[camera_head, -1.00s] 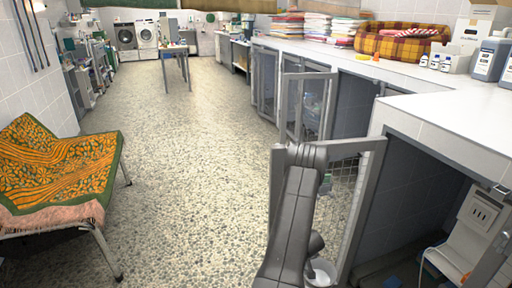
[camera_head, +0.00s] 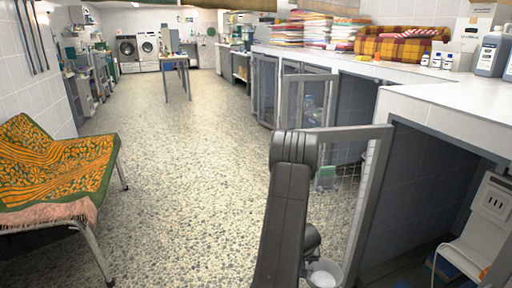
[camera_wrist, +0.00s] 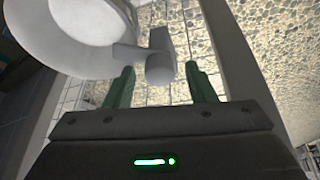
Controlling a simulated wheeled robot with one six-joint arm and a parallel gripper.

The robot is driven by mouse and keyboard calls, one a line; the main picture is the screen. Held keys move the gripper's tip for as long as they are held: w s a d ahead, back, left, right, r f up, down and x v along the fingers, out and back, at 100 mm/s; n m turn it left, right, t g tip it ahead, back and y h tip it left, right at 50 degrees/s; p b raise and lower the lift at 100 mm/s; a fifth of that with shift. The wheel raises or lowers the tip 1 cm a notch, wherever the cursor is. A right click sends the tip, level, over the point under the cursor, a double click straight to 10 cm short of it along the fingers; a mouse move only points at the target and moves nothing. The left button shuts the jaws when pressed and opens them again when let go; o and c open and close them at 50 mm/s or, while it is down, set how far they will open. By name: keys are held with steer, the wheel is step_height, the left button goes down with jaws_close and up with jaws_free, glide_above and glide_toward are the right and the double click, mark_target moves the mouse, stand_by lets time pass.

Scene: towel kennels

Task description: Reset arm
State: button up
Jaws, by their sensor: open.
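My gripper (camera_wrist: 161,80) shows in the wrist view with its two green fingers spread apart. A pale rounded knob on a short bracket (camera_wrist: 160,66) shows between and just beyond the fingertips; I cannot tell whether they touch. It appears joined to a white bowl (camera_wrist: 70,35) at the upper left. In the head view my arm reaches forward at lower centre, and the gripper itself is hidden behind it. A white bowl (camera_head: 324,273) shows low beside the arm, by the open mesh kennel door (camera_head: 367,200).
An open kennel with a white box (camera_head: 487,215) lies at right under the white counter (camera_head: 450,110). Another kennel door (camera_head: 305,105) stands open farther on. A chair with a patterned towel (camera_head: 55,165) stands at left. The speckled floor (camera_head: 170,170) between is clear.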

steer(key=shift+f+m+h+b, duration=0.25)
steer(key=shift+m+b, duration=0.25)
steer(key=shift+b, duration=0.9)
steer(key=shift+r+m, duration=0.25)
steer(key=shift+m, duration=0.05)
steer(key=shift+b, duration=0.3)
